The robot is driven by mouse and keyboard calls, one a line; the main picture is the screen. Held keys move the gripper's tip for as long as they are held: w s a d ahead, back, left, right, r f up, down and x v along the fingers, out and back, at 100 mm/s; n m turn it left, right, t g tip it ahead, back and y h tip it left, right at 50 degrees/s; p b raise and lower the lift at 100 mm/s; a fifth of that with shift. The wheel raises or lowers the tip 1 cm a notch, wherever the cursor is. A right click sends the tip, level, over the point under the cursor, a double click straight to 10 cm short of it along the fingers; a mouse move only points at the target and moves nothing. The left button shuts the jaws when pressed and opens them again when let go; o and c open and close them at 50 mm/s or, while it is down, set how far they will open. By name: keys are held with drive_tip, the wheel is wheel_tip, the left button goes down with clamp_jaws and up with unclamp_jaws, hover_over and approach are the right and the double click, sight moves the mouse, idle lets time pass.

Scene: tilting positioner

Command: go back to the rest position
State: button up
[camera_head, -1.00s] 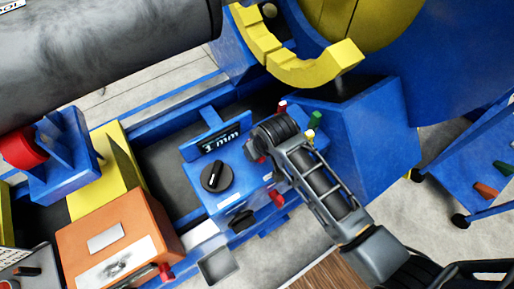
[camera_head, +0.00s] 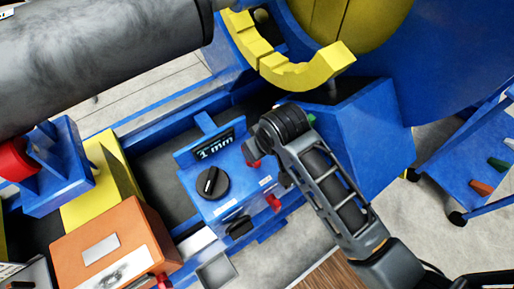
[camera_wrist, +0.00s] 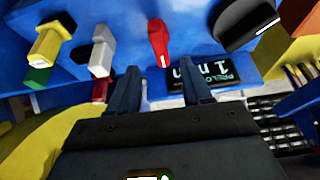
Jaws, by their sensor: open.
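My gripper (camera_wrist: 158,78) is open and empty in the wrist view, its two fingers apart in front of a blue control panel. Between and beyond the fingertips is a red switch (camera_wrist: 159,42), with no visible contact. The display (camera_wrist: 212,75) appears upside down just beyond the right finger. In the head view my arm reaches in from the lower right over the blue control box (camera_head: 208,205). The arm hides the fingers there and part of the box's right side. The display (camera_head: 216,146) reads 1 mm.
The box carries a black dial (camera_head: 212,183) and a red knob (camera_head: 273,202). White (camera_wrist: 101,52) and yellow (camera_wrist: 48,38) levers stand left of the fingers. An orange box (camera_head: 115,245), a grey cylinder (camera_head: 100,60) and a yellow arc (camera_head: 295,72) surround it. Floor shows at lower right.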

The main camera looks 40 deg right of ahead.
idle(0.3)
drive_tip(key=s+r+t, duration=0.1)
drive_tip(key=s+t, duration=0.4)
drive_tip(key=s, duration=1.2)
drive_tip(key=s+r+t, duration=0.2)
drive_tip(key=s+r, duration=0.4)
drive_tip(key=r, duration=0.2)
drive_tip(key=s+r+t+b, duration=0.1)
drive_tip(key=s+r+t, duration=0.2)
drive_tip(key=s+r, duration=0.3)
wheel_tip(320, 180, up, 3)
drive_tip(key=shift+s+r, duration=0.15)
drive_tip(key=shift+s, duration=0.25)
